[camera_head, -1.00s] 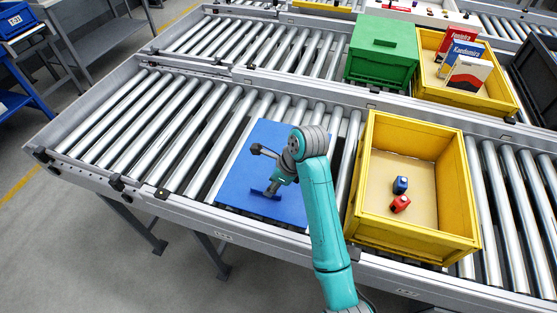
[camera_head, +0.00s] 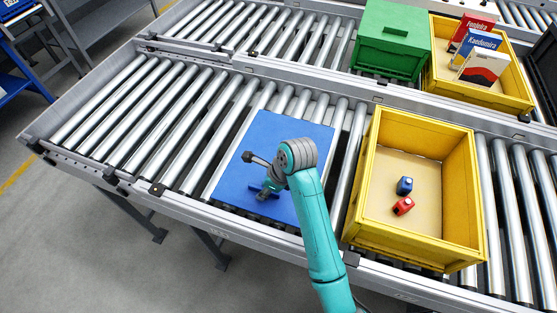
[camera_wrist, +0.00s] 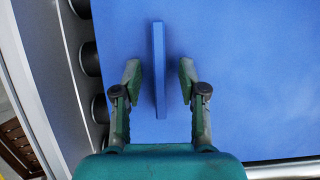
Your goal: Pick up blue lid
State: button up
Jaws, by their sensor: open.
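The blue lid (camera_head: 295,135) lies flat on the rollers of the near conveyor, left of the near yellow crate. Its raised handle bar (camera_wrist: 159,70) stands upright between the fingers in the wrist view. My gripper (camera_wrist: 160,78) is open, with one finger on each side of the bar. In the head view my gripper (camera_head: 267,190) is over the front part of the lid, and my arm hides part of the lid's right side.
The near yellow crate (camera_head: 462,190) holds a small blue item (camera_head: 404,186) and a small red item (camera_head: 403,206). Behind are a green lidded box (camera_head: 390,45) and a yellow crate (camera_head: 515,95) with several boxes. Bare rollers (camera_head: 130,120) lie left of the lid.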

jog(key=shift+f, duration=0.15)
jog(key=shift+c, duration=0.3)
grip_shut()
